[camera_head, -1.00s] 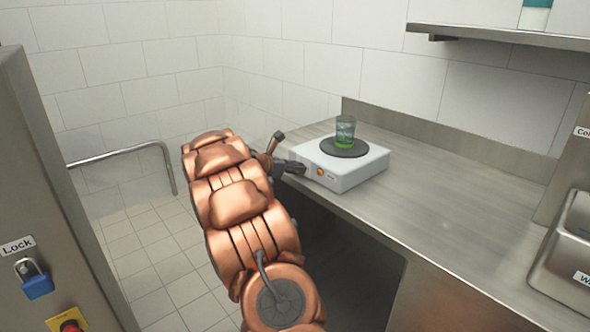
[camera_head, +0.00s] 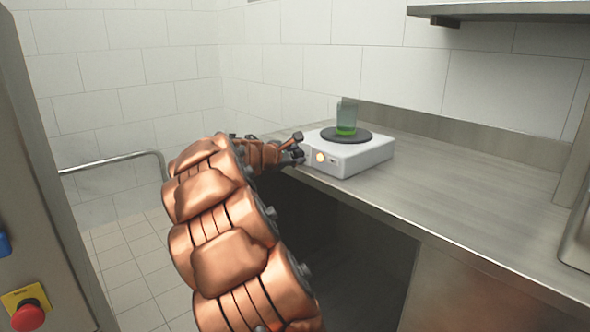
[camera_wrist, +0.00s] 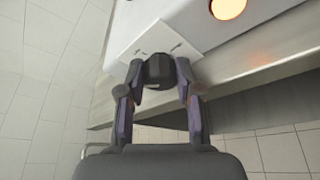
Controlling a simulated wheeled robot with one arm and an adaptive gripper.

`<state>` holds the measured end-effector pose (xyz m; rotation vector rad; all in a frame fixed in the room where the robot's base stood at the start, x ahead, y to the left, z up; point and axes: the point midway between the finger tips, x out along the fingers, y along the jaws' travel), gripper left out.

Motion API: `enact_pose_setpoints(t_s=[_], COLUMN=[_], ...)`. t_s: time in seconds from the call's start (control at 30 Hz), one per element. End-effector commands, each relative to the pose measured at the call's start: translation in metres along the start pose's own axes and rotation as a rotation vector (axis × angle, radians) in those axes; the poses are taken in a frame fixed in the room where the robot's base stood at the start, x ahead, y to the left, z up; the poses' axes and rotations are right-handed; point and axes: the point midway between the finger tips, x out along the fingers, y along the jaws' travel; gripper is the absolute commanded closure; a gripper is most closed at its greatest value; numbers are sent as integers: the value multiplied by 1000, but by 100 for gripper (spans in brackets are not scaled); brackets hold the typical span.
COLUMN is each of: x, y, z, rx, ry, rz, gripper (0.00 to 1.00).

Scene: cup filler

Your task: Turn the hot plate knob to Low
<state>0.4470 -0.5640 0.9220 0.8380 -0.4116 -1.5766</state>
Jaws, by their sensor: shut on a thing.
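The white hot plate (camera_head: 352,158) stands on the steel counter, with a round dark plate (camera_head: 360,136) on top. A clear glass with green content (camera_head: 346,120) stands upright on that plate. My gripper (camera_head: 294,154) is at the left end of the hot plate's front. In the wrist view the dark knob (camera_wrist: 160,72) sits between my two fingers, which are shut on it. Behind it is a white dial plate (camera_wrist: 150,42) with dark marks; its lettering is too small to read. The knob is hidden in the head view.
A glowing orange light (camera_head: 320,157) is on the hot plate's front, right of my gripper. A shelf (camera_head: 500,12) hangs above. A red button (camera_head: 28,315) is on the cabinet at left, and a rail (camera_head: 115,160) runs along the wall.

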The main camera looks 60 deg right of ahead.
Motion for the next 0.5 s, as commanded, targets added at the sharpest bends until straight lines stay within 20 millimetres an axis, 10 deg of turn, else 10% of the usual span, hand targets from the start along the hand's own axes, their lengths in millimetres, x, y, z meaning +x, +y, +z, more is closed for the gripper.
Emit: enact_pose_setpoints(t_s=[0.5], x=[3], y=[-9], z=[-4], rx=[298], ry=[-3], rz=[121], gripper=[100])
